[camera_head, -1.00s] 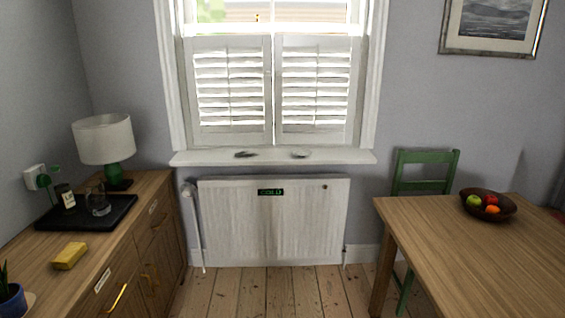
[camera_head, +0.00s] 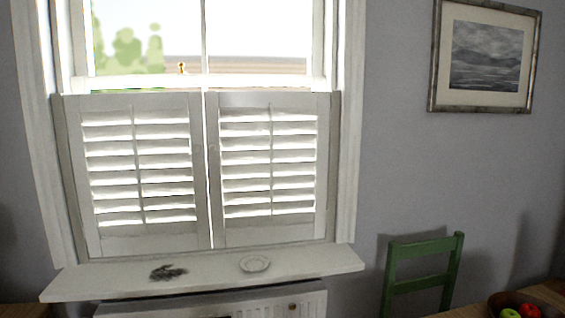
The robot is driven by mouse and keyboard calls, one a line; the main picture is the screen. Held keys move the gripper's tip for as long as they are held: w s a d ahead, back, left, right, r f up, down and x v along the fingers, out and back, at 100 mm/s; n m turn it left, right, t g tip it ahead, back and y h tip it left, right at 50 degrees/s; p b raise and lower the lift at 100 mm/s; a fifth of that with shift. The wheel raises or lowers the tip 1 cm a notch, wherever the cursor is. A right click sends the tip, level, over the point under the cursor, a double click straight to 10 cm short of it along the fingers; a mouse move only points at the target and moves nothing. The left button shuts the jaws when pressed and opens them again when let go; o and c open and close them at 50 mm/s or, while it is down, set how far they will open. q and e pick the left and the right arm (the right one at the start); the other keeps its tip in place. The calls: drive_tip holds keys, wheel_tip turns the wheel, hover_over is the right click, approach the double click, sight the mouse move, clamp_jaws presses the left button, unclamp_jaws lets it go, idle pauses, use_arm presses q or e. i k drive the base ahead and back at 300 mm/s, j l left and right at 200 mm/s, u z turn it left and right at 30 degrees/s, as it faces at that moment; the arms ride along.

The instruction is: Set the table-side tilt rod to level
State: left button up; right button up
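Two white louvred shutter panels cover the lower half of the window. The right shutter panel (camera_head: 268,165), on the side of the table, has a thin vertical tilt rod (camera_head: 271,160) down the middle of its slats. The left shutter panel (camera_head: 140,170) has a similar tilt rod (camera_head: 138,165). Bright light shows between the slats of both panels, so gaps are open; the exact slat angle is hard to tell. Both panels stand closed side by side. Neither of my grippers is in view.
A white windowsill (camera_head: 210,282) juts out below the shutters, with a dark sprig-like item (camera_head: 168,272) and a small white dish (camera_head: 254,264) on it. A radiator (camera_head: 290,304) is under it. A green chair (camera_head: 422,270) and a wooden table (camera_head: 548,292) with a fruit bowl (camera_head: 500,304) stand at right.

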sight(302, 121)
drive_tip(key=i+j, duration=0.15)
drive_tip(key=i, duration=0.35)
drive_tip(key=i+j, duration=0.15)
drive_tip(key=i, duration=0.4)
drive_tip(key=i+j, duration=0.15)
drive_tip(key=i, duration=0.35)
